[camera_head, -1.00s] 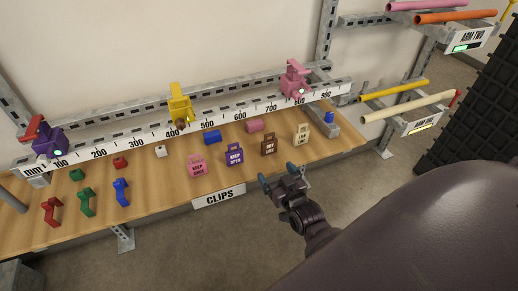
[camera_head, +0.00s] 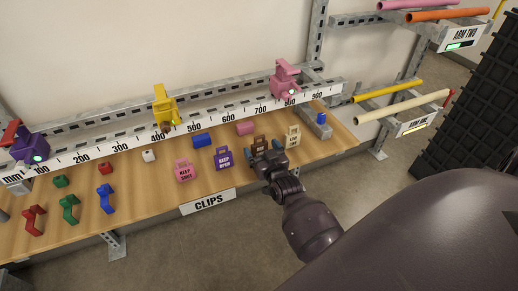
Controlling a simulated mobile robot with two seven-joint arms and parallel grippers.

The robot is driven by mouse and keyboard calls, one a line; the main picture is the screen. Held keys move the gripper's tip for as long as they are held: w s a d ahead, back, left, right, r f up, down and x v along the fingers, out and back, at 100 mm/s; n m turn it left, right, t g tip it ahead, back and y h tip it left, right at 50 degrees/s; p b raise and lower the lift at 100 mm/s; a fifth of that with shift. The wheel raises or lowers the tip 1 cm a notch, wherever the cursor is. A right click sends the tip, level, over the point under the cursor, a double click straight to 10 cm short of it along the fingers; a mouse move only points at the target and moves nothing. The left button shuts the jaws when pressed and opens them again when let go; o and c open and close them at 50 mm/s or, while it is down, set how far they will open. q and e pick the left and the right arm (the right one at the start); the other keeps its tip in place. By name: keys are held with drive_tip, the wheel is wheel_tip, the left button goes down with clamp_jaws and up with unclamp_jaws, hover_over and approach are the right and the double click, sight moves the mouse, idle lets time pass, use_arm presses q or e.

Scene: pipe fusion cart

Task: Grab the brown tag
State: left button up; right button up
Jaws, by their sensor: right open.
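The brown tag (camera_head: 259,143) lies on the wooden shelf between the purple tag and the cream tag. Its lower part is hidden behind my right gripper. My right gripper (camera_head: 264,155) is open, with its blue-tipped fingers to either side of the brown tag. I cannot tell whether the fingers touch it. My left gripper is not in view.
The purple tag (camera_head: 223,158) is close on the left and the cream tag (camera_head: 293,136) close on the right. A pink tag (camera_head: 184,170) stands further left. Behind are a blue block (camera_head: 202,140), a pink cylinder (camera_head: 245,128) and the ruler rail (camera_head: 215,120). The shelf's front edge bears a CLIPS label (camera_head: 208,202).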

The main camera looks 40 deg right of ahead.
drive_tip(key=shift+w+d+f, duration=0.1)
drive_tip(key=shift+w+d, duration=0.05)
drive_tip(key=shift+w, duration=0.45)
drive_tip(key=shift+w+d, duration=0.15)
drive_tip(key=shift+w, duration=0.3)
drive_tip(key=shift+c, duration=0.4)
drive_tip(key=c, duration=0.9)
